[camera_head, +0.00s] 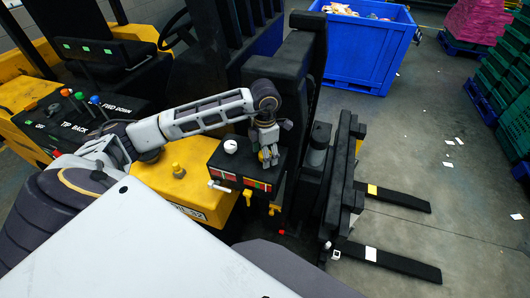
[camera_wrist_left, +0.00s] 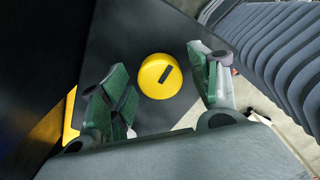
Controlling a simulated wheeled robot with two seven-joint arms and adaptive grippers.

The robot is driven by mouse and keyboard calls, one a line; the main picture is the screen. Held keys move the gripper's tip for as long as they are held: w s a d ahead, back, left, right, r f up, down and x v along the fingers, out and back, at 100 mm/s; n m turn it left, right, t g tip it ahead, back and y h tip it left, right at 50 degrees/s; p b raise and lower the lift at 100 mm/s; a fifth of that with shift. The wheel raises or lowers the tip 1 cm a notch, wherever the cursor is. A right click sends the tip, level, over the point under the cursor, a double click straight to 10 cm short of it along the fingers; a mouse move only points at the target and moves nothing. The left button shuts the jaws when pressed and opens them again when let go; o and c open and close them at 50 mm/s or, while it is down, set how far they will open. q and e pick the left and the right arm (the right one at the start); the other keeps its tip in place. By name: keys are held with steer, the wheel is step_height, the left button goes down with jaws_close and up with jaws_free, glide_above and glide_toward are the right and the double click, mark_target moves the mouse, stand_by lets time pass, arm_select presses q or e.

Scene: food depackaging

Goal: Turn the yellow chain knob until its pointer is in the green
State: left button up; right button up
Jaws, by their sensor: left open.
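The yellow knob (camera_wrist_left: 159,77) is round, with a short black pointer bar on its top that slants toward the upper right in the left wrist view. It sits on a dark panel. My left gripper (camera_wrist_left: 162,80) is open, with its green-padded fingers on either side of the knob; I see gaps between the fingers and it. In the head view my left gripper (camera_head: 268,156) is over the right part of the black control box (camera_head: 245,160) and mostly hides the knob. Red and green gauge strips (camera_head: 257,184) show on the box's front. My right gripper is not in view.
A white knob (camera_head: 231,146) stands on the same box, left of my gripper. A yellow housing (camera_head: 178,187) with a small yellow knob is to the left. The black mast and forks (camera_head: 390,262) stand to the right. A blue bin (camera_head: 368,50) is farther back.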

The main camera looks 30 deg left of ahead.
arm_select(q)
steer(key=shift+c, duration=0.4)
steer(key=c, duration=0.9)
steer(key=shift+c, duration=0.2)
